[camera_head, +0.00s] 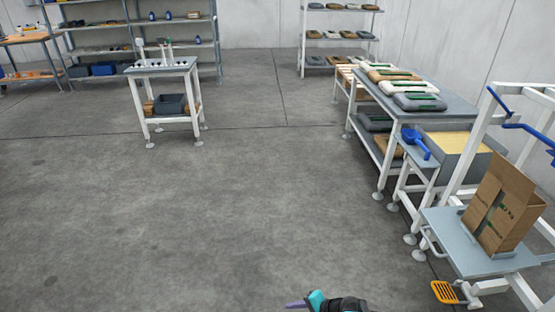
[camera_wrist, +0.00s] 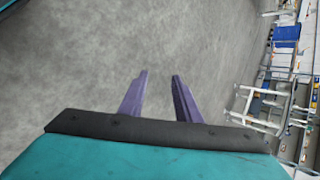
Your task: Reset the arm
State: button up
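My gripper (camera_wrist: 160,78) shows in the wrist view with its two purple fingers apart and nothing between them. Bare grey floor lies beyond the fingertips. In the head view only a small part of my gripper (camera_head: 290,304) and the teal and black end of my arm show at the bottom edge, right of the middle. The rest of my arm is out of that view.
At right stand a cardboard box (camera_head: 497,205) on a grey-topped stand (camera_head: 465,240), a blue scoop (camera_head: 415,143) and a table (camera_head: 455,105) with several bags. A small white-legged table (camera_head: 160,67) stands back left. Shelves line the back. The middle floor is clear.

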jog(key=s+f+n+g+h, duration=0.1)
jog(key=s+f+n+g, duration=0.2)
jog(key=s, duration=0.3)
jog(key=s+f+n+g+h, duration=0.2)
jog(key=s+f+n+g, duration=0.1)
jog(key=s, duration=0.4)
jog(key=s+d+n+g+h, duration=0.3)
jog(key=s+d+h, duration=0.2)
jog(key=d, duration=0.5)
jog(key=shift+s+d, duration=0.25)
jog(key=shift+s, duration=0.95)
